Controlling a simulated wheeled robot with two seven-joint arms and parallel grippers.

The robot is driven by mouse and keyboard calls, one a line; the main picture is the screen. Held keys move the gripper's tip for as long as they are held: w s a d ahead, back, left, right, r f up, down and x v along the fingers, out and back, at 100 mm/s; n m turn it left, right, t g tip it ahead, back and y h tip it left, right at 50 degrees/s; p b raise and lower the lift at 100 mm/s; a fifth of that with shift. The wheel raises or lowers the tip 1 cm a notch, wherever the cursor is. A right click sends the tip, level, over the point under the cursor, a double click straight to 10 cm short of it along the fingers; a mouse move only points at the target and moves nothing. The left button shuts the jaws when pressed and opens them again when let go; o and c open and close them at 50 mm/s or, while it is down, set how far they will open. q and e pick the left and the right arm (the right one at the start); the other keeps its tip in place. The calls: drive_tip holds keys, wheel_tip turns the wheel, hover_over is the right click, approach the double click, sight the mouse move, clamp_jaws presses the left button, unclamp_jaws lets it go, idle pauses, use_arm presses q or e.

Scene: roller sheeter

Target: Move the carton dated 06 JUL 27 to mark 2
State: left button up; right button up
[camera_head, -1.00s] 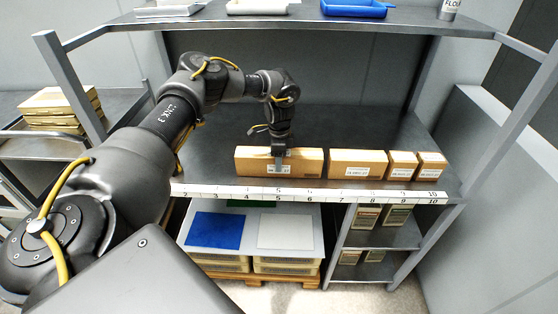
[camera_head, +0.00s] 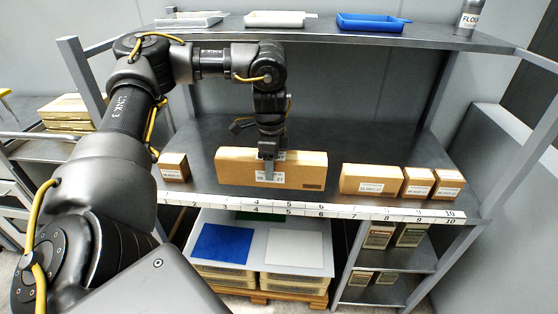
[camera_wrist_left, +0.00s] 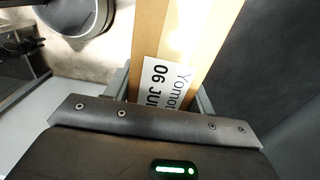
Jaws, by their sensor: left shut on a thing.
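My left gripper (camera_head: 268,168) is shut on a long brown carton (camera_head: 302,170), gripping it near the middle. The carton appears raised a little above the steel shelf, behind about marks 3 to 6. In the left wrist view its label (camera_wrist_left: 163,82) partly reads "06 JU"; the rest is hidden by the gripper. The numbered strip (camera_head: 338,211) runs along the shelf's front edge; mark 2 (camera_head: 193,204) is near its left end. My right gripper is not in view.
A small carton (camera_head: 173,168) stands at the left end of the shelf, near the low marks. To the right stand a longer carton (camera_head: 368,180) and two small ones (camera_head: 417,183) (camera_head: 448,184). An upper shelf (camera_head: 330,33) holds trays and a flour container.

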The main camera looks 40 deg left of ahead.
sight(304, 166)
use_arm(q)
drive_tip(key=shift+s+d+r, duration=0.2)
drive_tip(key=shift+s+r, duration=0.15)
drive_tip(key=shift+s, duration=0.35)
drive_tip(key=d+r+n, duration=0.1)
drive_tip(key=d, duration=0.2)
drive_tip(key=w+d+r+n, duration=0.1)
drive_tip(key=d, duration=0.2)
drive_tip(key=w+d+r+n, duration=0.1)
drive_tip(key=d, duration=0.3)
drive_tip(key=shift+r, duration=0.3)
drive_tip(key=s+d+r+n, duration=0.1)
drive_tip(key=d+n, duration=0.3)
drive_tip(key=d, duration=0.6)
drive_tip(key=shift+d+r, duration=0.2)
drive_tip(key=shift+r, duration=0.5)
